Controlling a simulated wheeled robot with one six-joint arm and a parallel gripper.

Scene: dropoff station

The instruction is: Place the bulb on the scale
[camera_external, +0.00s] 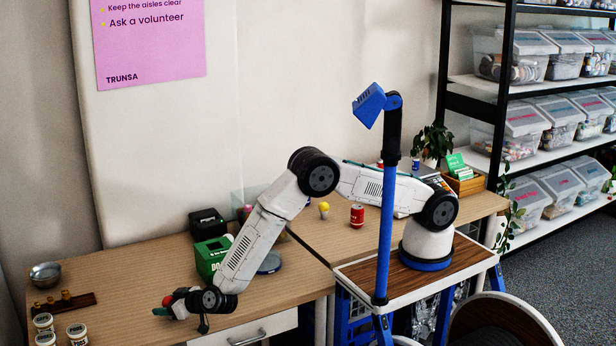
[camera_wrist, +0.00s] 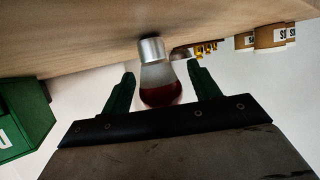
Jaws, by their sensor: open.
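In the wrist view a bulb with a silver metal base (camera_wrist: 152,50) and clear-to-dark-red glass sits between the two green fingers of my gripper (camera_wrist: 163,76). The fingers are apart, with a visible gap between the glass and the left finger. The bulb's base is against the wooden surface in the picture; I cannot tell if it touches. In the external view my gripper (camera_external: 180,305) is low over the left table's front part, with small red and silver parts by it. A flat blue round thing (camera_external: 270,263), possibly the scale, lies behind my forearm, partly hidden.
A green box (camera_external: 211,256) and a black device (camera_external: 207,224) stand behind my arm. A metal bowl (camera_external: 46,275), a wooden strip (camera_external: 64,304) and white jars (camera_external: 77,333) are at left. A yellow bulb-like thing (camera_external: 323,210) and red can (camera_external: 357,215) stand on the right table.

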